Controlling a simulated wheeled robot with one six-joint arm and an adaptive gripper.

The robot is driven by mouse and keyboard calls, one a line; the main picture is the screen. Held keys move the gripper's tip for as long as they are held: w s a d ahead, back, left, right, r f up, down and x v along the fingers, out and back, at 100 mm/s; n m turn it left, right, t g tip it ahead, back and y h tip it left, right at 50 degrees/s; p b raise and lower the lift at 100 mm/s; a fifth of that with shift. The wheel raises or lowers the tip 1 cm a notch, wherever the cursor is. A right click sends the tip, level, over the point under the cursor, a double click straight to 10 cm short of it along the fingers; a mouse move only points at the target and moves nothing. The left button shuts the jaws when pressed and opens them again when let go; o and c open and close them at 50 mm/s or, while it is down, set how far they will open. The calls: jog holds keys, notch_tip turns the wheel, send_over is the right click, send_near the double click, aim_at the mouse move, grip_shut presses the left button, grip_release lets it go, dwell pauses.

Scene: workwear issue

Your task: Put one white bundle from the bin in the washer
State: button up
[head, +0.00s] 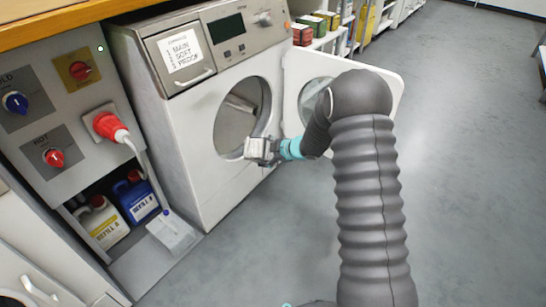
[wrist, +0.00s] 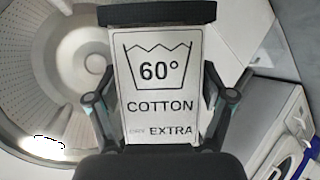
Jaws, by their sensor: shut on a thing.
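The white washer (head: 190,145) stands at the left centre in the head view, its round door (head: 296,75) swung open to the right. Its drum (head: 238,112) also shows at the left in the wrist view (wrist: 95,60). My gripper (head: 268,151) is just in front of the lower right of the opening. In the wrist view my gripper (wrist: 163,98) is shut on a white flat-faced thing (wrist: 160,90) printed "60° COTTON", with a dark band above it. I cannot tell whether this is a white bundle. No bin shows.
Left of the washer is a panel (head: 85,140) with knobs and a red plug (head: 110,127). Shelves with boxes (head: 320,22) are behind. The grey floor (head: 460,150) at the right is clear.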

jog(key=w+a+p, duration=0.3)
jog(key=w+a, duration=0.6)
jog(key=a, duration=0.2)
jog(key=w+a+p, duration=0.4)
jog(key=w+a, duration=0.5)
jog(key=a, duration=0.3)
dwell(0.5)
jog(key=o, duration=1.3)
jog(key=shift+c, duration=0.2)
jog(key=shift+s+d+r, duration=0.1)
jog(key=shift+d, duration=0.05)
jog(key=v, duration=1.1)
jog(key=shift+s+d+r, duration=0.2)
jog(key=shift+d, duration=0.05)
